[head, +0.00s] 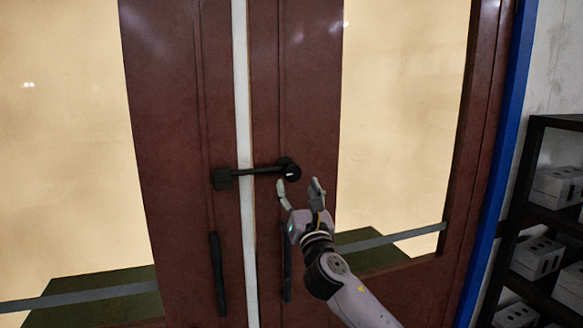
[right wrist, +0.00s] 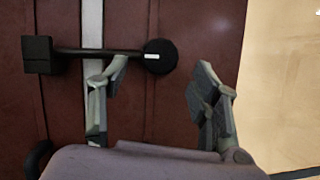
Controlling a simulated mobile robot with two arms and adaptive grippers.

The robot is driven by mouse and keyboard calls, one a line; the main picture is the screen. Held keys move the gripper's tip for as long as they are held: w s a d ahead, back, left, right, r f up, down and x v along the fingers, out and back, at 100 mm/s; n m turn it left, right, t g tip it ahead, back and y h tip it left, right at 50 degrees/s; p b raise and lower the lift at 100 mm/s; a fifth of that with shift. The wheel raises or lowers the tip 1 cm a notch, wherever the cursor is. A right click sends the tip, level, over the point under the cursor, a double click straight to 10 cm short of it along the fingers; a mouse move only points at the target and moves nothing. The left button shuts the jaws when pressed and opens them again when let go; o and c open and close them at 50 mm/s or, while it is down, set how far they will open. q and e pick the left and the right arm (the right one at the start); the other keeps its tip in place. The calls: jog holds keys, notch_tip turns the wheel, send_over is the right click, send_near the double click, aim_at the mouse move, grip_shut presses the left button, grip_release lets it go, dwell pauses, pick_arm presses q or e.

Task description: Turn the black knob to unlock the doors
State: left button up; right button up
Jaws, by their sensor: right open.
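The black knob (head: 290,171) is round and sits on the right-hand door (head: 310,105), at the right end of a black bar (head: 255,171). The bar spans the gap between the doors to a black block (head: 222,180) on the left-hand door (head: 180,110). In the right wrist view the knob (right wrist: 159,56) shows a small white mark, in line between my finger tips. My right gripper (head: 299,186) is open and empty, just below the knob. In the right wrist view its fingers (right wrist: 160,75) stand apart; contact with the knob cannot be told. My left gripper is out of view.
Two black vertical handles (head: 218,275) (head: 286,265) hang below the bar, one on each door. A black shelf (head: 540,215) with grey boxes (head: 555,186) stands at the right, beyond the blue door frame (head: 505,150). Large light panes fill the doors.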

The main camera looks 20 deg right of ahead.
aim_at(293, 176)
jog(key=x, duration=0.7)
jog(key=shift+p, duration=0.4)
jog(key=shift+s+f, duration=0.1)
grip_shut()
dwell(0.3)
